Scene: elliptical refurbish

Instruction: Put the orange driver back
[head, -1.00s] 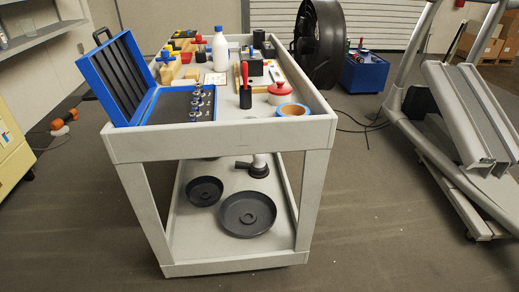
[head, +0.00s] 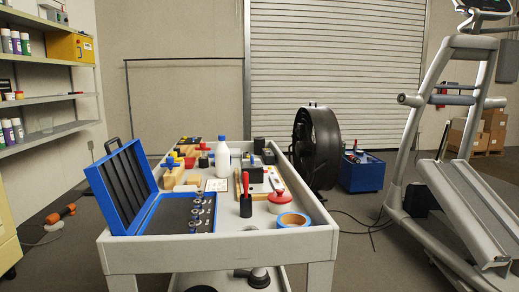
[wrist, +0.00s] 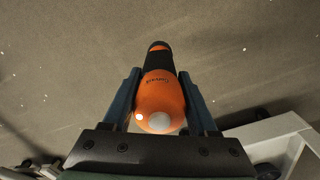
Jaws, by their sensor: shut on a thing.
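The orange driver (wrist: 158,98) is in the wrist view, with an orange body and a black far end. My gripper (wrist: 160,80) is shut on it, one dark blue finger on each side. It is held over the grey floor, with a pale cart corner at the lower right. The gripper and the held driver do not show in the head view. There, the grey cart (head: 230,240) carries an open blue case (head: 125,187) with several metal sockets in it.
An orange-and-black tool (head: 62,214) lies on the floor left.

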